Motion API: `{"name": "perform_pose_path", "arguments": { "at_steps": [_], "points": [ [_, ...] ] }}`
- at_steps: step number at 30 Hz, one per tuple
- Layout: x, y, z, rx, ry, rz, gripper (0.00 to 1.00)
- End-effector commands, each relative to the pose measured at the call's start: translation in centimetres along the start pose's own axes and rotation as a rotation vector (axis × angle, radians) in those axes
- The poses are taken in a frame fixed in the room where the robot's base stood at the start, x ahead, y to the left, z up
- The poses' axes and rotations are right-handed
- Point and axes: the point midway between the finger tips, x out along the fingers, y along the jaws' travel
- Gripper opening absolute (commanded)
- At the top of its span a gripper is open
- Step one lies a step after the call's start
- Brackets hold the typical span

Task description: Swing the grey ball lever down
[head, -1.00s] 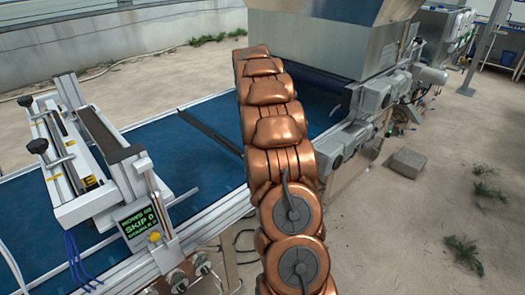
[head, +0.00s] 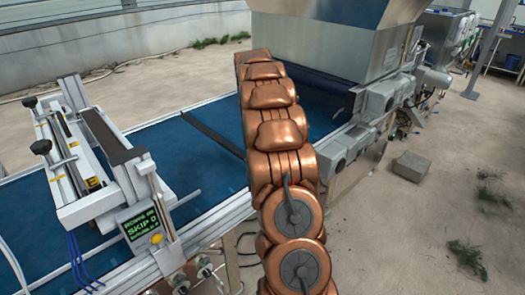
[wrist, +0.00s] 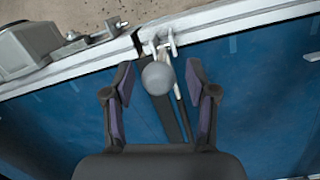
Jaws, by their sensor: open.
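In the wrist view, the grey ball (wrist: 158,78) of the lever sits between the two open fingers of my gripper (wrist: 160,88). A gap shows on both sides of the ball, wider on the right. A small light bracket (wrist: 158,44) is just above the ball at the rail. I cannot tell how far the ball is below the fingertips. In the head view my copper arm covers this spot, and neither the gripper nor the ball lever shows there.
The blue conveyor belt (head: 190,150) lies under the gripper, edged by a metal rail (wrist: 220,20). A grey motor housing (wrist: 28,48) sits beyond the rail. In the head view, a large metal hopper (head: 315,40) stands behind my arm and a display unit (head: 140,226) at left.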

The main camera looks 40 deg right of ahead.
Motion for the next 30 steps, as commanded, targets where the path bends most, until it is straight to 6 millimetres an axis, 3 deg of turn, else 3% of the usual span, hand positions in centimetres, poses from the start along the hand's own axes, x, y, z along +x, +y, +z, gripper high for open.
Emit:
{"name": "perform_pose_path", "arguments": {
  "at_steps": [8,21,30],
  "points": [
    [-0.6,0.0,-0.1,0.000,0.002,0.001,0.57],
    [-5.6,0.1,-0.1,0.000,0.000,0.000,0.57],
    [-7.3,0.0,0.0,-0.001,-0.002,-0.001,0.57]
  ]
}}
